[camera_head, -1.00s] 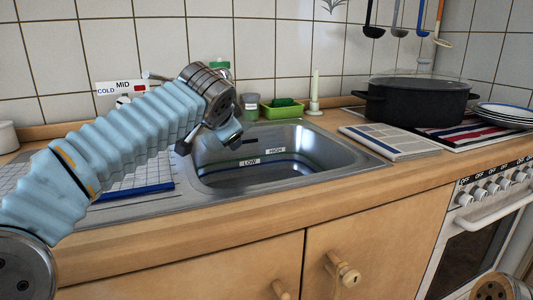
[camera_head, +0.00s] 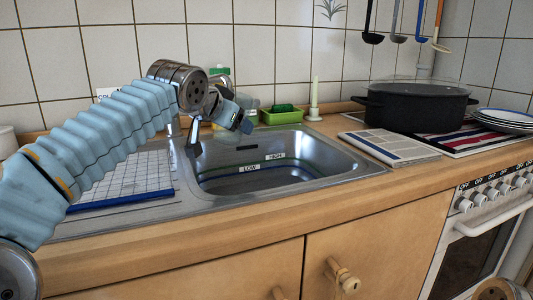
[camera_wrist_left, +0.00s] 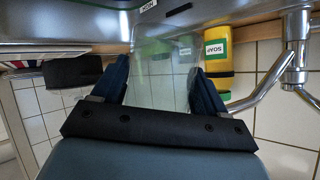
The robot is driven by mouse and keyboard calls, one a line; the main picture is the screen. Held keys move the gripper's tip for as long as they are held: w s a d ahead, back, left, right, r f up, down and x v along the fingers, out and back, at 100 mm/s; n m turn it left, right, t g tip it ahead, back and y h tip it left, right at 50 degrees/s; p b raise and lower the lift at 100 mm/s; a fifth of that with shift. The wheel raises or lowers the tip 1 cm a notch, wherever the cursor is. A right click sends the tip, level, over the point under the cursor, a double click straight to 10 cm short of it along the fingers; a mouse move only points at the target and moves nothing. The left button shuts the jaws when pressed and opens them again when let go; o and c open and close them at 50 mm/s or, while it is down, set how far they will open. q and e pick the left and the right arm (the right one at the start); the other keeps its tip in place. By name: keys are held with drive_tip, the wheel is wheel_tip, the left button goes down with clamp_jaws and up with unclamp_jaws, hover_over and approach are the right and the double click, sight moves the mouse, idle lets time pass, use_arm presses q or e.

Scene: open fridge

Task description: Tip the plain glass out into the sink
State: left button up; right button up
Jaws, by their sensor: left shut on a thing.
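My left gripper (camera_wrist_left: 160,72) is shut on a clear, see-through glass (camera_wrist_left: 160,92), which shows between its two blue-padded fingers in the left wrist view. In the head view the left gripper (camera_head: 217,126) is above the back left part of the steel sink (camera_head: 335,158). The glass is hard to make out there, and I cannot tell its exact tilt or what it contains. The sink basin has LOW and HIGH labels and a dark blue line on its wall.
A yellow soap bottle (camera_wrist_left: 217,58) and the tap (camera_wrist_left: 262,82) are close to the glass in the left wrist view. A green tray (camera_head: 281,117) and a candle (camera_head: 315,98) stand behind the sink. A booklet (camera_head: 388,143) and a black pot (camera_head: 415,105) are to the right.

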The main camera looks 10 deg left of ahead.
use_arm(q)
drive_tip(key=d+f+n+h+b, duration=0.1)
drive_tip(key=b, duration=0.2)
drive_tip(key=shift+w+t+h, duration=0.15)
drive_tip(key=shift+t+h, duration=0.15)
drive_tip(key=shift+t, duration=0.1)
drive_tip(key=shift+d+r+n, duration=0.15)
drive_tip(key=shift+n, duration=0.15)
drive_tip(key=shift+r, duration=0.15)
drive_tip(key=shift+d, duration=0.1)
drive_tip(key=s+r, duration=0.2)
drive_tip(key=s, duration=0.1)
drive_tip(key=s+d+r, duration=0.1)
drive_tip(key=shift+s, duration=0.4)
